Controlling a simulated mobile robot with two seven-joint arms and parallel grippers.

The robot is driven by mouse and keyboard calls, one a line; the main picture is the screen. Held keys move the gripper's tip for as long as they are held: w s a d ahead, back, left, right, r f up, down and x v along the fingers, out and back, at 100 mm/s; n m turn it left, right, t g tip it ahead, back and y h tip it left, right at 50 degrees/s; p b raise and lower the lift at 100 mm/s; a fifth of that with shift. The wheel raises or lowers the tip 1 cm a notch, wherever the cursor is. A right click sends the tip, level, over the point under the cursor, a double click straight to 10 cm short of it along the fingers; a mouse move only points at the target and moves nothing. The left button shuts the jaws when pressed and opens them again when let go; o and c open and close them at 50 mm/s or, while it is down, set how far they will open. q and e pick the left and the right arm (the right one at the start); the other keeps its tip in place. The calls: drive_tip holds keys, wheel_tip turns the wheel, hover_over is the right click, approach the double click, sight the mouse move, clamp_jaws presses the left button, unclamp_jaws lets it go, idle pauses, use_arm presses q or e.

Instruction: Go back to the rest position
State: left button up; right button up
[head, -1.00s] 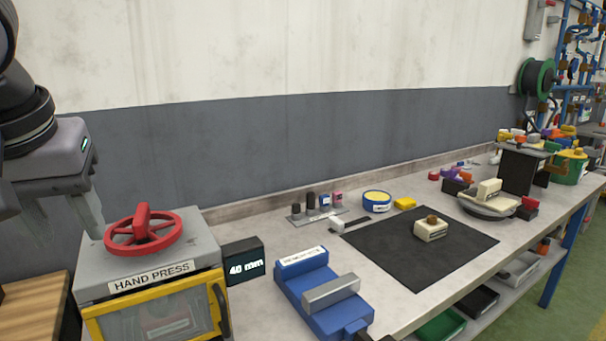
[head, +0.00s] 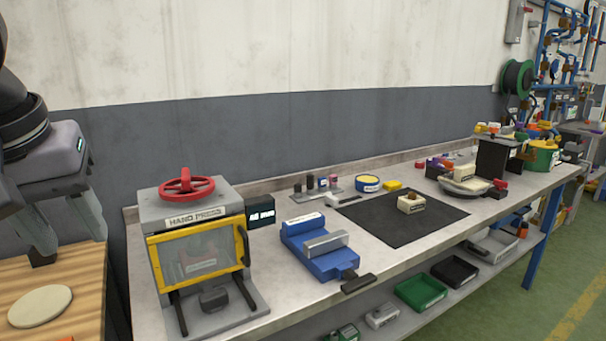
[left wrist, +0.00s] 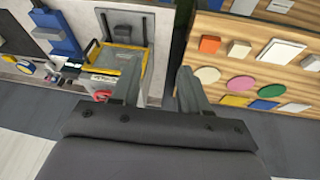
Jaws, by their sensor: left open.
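My left gripper (head: 66,232) hangs at the left edge of the head view, with its fingers apart and nothing between them. It is left of the hand press (head: 195,245), above the wooden board's edge. In the left wrist view its two fingers (left wrist: 160,85) are spread wide, with the press (left wrist: 125,68) beyond the left finger and the wooden board (left wrist: 250,60) beyond the right one. The press has a red handwheel (head: 187,186) on top and a yellow-framed window at the front. My right gripper does not show.
The workbench holds a blue vise (head: 318,252), a black mat (head: 400,220) with a beige block (head: 411,204), and a turntable (head: 465,186) farther right. The wooden board (head: 75,285) at left bears a pale disc (head: 40,306). Green floor (head: 500,310) is open at right.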

use_arm(q)
drive_tip(key=w+a+f+m+t+h, duration=0.2)
drive_tip(key=a+f+m+t+h, duration=0.15)
drive_tip(key=f+m, duration=0.6)
drive_tip(key=w+a+f+m+t+h, duration=0.1)
drive_tip(key=a+f+m+t+h, duration=0.25)
drive_tip(key=f+m, duration=0.65)
drive_tip(key=w+a+f+m+t+h, duration=0.2)
drive_tip(key=a+f+m+t, duration=0.3)
drive_tip(key=m, duration=0.9)
drive_tip(key=s+d+f+n+g+y, duration=0.1)
drive_tip(key=s+d+f+n+y, duration=0.15)
drive_tip(key=f+n, duration=0.45)
drive_tip(key=s+d+f+n+y, duration=0.1)
drive_tip(key=s+f+n+y, duration=0.2)
drive_tip(key=f+n, duration=0.5)
drive_tip(key=s+d+f+n+g, duration=0.4)
drive_tip(key=s+d+f+n, duration=0.4)
drive_tip(key=d, duration=0.5)
wheel_tip(320, 180, down, 2)
drive_tip(key=n, duration=0.3)
drive_tip(key=shift+f+g, duration=0.15)
drive_tip(key=shift+g, duration=0.15)
drive_tip(key=shift+y, duration=0.25)
